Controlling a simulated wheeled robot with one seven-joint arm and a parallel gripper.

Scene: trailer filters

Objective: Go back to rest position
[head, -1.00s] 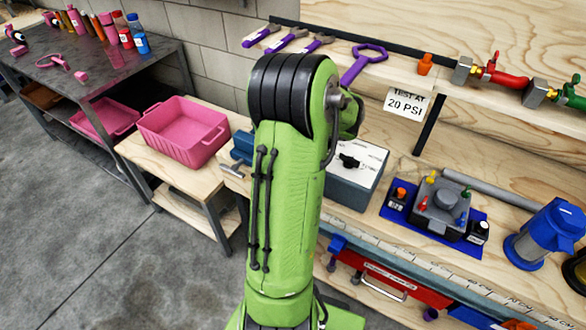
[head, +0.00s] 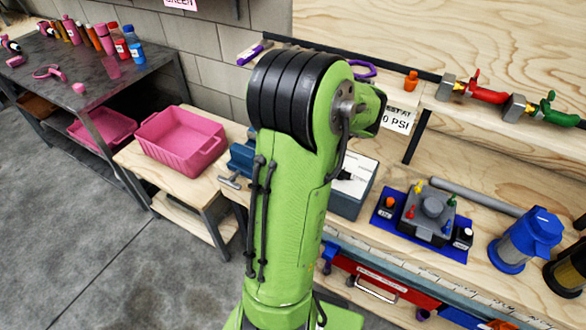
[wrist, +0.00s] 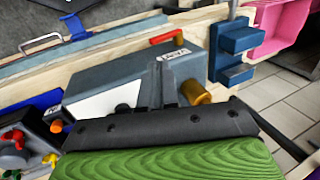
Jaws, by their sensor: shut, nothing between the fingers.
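My green arm (head: 290,200) stands upright in the middle of the head view, its black ribbed joint at the top. My gripper is hidden behind the arm there. In the wrist view my gripper (wrist: 161,76) shows as narrow grey fingers close together, with nothing between them. It is over a blue-grey box (wrist: 105,72) with a white panel, which also shows beside my arm in the head view (head: 345,205). I cannot tell how high the fingers are above the box.
A blue vise (head: 243,160) and a pink bin (head: 180,140) are left of my arm. A control block on a blue plate (head: 428,215) and a blue-topped filter (head: 525,240) stand to the right. Red and green valves (head: 487,92) line the shelf. Grey floor is clear at lower left.

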